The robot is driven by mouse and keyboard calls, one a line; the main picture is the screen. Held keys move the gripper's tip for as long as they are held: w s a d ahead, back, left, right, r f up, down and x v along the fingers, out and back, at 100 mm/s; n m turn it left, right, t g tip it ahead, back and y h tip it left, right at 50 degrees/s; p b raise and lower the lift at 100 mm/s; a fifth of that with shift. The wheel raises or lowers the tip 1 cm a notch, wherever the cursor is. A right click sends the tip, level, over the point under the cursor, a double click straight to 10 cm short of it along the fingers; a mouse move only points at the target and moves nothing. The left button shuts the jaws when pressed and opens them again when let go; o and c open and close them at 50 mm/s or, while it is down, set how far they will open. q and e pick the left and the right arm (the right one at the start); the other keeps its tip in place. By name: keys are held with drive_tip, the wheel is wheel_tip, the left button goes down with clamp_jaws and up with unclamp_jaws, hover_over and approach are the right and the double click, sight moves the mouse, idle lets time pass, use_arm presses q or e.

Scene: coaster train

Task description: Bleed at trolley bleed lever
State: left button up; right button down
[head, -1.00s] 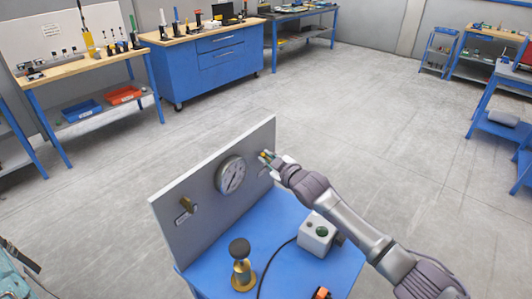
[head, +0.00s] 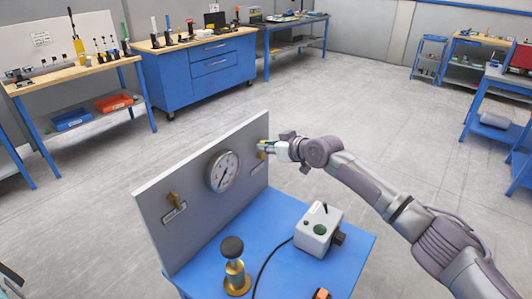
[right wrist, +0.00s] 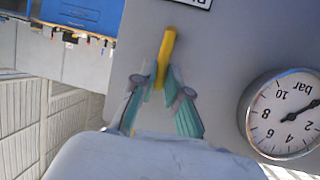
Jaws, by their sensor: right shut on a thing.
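The bleed lever is a yellow handle (right wrist: 167,52) on the grey upright panel (head: 155,225) of the blue trolley (head: 283,222). My right gripper (right wrist: 163,85) is shut on its lower part in the right wrist view, with one teal fingertip on each side. In the head view my right gripper (head: 266,149) is at the panel's right end and covers most of the lever. The label by the lever is mostly cut off in the wrist view. A round pressure gauge (head: 223,171) sits to its left on the panel. My left gripper is not in view.
A second, brass-coloured lever (head: 174,200) is at the panel's left. On the trolley top stand a grey box with a green button (head: 318,230), a black cable and a brass post with a black knob (head: 234,268). Workbenches line the back; the floor between is clear.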

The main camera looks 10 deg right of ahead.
drive_tip(key=shift+f, duration=0.1)
idle(0.3)
drive_tip(key=c, duration=1.2)
unclamp_jaws()
drive_tip(key=v, duration=1.2)
drive_tip(key=shift+d, duration=0.1)
